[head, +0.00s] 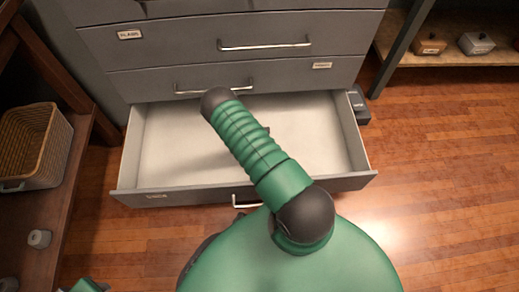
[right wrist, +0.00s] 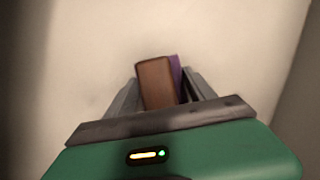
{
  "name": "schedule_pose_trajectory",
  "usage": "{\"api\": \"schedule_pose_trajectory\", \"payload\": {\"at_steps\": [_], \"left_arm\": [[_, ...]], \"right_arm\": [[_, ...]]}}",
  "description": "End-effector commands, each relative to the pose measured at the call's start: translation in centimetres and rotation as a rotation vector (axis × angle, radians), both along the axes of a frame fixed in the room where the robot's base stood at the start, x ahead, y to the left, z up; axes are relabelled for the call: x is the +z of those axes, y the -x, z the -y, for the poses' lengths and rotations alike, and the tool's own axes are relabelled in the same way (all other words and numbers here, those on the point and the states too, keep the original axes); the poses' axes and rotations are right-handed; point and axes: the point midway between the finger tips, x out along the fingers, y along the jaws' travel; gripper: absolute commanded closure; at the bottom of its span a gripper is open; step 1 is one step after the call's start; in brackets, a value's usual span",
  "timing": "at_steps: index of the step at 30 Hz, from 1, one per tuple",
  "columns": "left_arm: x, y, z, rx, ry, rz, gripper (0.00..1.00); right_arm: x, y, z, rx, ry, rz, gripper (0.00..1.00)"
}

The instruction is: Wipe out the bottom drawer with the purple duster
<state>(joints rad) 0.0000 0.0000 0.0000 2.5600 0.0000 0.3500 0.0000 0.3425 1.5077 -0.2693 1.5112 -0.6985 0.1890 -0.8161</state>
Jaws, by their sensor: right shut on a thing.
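The bottom drawer (head: 300,140) is pulled open, and its pale inside floor looks empty where it shows. My green arm crosses over it in the head view and hides part of the drawer and my right gripper. In the right wrist view, my right gripper (right wrist: 160,88) is shut on the purple duster (right wrist: 155,82), a brown block with a purple strip along its right side. Behind the duster is a pale surface, with a darker wall at the right. I cannot tell whether the duster touches the surface.
The grey drawer cabinet (head: 265,25) has shut, labelled drawers above the open one. A wicker basket (head: 35,145) sits on a wooden shelf at the left. Small boxes (head: 430,45) stand on a shelf at the upper right. The wooden floor (head: 435,190) on the right is clear.

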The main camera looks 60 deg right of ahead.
Motion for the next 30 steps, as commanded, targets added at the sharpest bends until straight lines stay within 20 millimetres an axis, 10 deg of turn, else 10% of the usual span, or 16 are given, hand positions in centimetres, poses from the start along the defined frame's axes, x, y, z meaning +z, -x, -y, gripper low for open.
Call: {"api": "schedule_pose_trajectory", "payload": {"at_steps": [15, 30], "left_arm": [[5.3, 0.0, 0.0, 0.000, 0.000, 0.000, 0.64], [6.7, 0.0, 0.0, 0.000, 0.000, 0.000, 0.64]], "right_arm": [[6.0, -0.1, 0.0, 0.000, 0.000, 0.001, 0.75], [7.7, -0.1, 0.0, 0.000, 0.000, 0.001, 0.75]]}}
